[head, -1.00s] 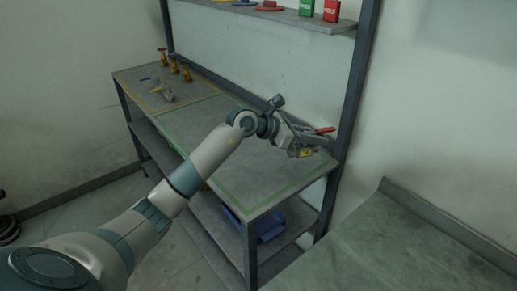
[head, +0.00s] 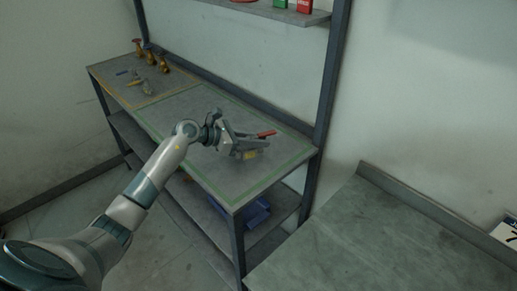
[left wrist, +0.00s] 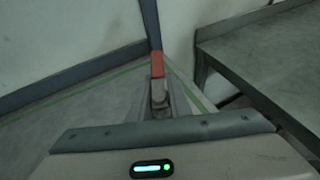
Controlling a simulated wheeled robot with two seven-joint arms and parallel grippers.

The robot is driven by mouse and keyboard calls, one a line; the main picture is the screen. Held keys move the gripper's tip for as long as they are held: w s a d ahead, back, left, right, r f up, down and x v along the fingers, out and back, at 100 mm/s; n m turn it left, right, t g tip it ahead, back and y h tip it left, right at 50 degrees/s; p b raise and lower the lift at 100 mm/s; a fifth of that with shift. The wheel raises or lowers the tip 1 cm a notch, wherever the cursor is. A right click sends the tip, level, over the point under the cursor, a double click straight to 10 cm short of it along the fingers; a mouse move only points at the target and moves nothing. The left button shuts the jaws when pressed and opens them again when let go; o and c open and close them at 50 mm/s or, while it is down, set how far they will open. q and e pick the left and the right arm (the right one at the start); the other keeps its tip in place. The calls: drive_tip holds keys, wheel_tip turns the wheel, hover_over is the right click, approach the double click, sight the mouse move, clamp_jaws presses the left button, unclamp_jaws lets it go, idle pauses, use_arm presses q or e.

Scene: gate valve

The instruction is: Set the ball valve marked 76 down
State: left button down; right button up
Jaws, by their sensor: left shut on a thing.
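The ball valve has a red lever handle (head: 265,134) and a yellow tag (head: 250,155); its number is too small to read. My left gripper (head: 243,143) is shut on the valve over the right part of the bench, inside the green outline. Whether the valve touches the bench top is unclear. In the left wrist view, the red handle (left wrist: 157,66) points away between the fingers, with the grey metal valve part (left wrist: 158,98) nearer. The fingers hide much of the valve body. My right gripper is out of view.
The bench top (head: 190,105) is bare left of my gripper. Several brass valves (head: 151,58) and small parts (head: 146,87) lie in the yellow-outlined far end. A rack post (head: 323,90) stands close right. A blue bin (head: 257,212) sits below. Another grey counter (head: 375,235) is at right.

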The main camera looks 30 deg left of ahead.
sight(259, 150)
use_arm(q)
drive_tip(key=shift+f+p, duration=0.2)
drive_tip(key=shift+p, duration=0.1)
wheel_tip(259, 150, down, 3)
drive_tip(key=shift+r+p, duration=0.1)
drive_tip(key=shift+p, duration=0.55)
drive_tip(key=shift+f, duration=0.25)
drive_tip(key=shift+f, duration=0.1)
drive_tip(key=c, duration=2)
unclamp_jaws()
drive_tip(key=shift+f, duration=0.15)
drive_tip(key=shift+c, duration=0.2)
drive_tip(key=o, duration=0.4)
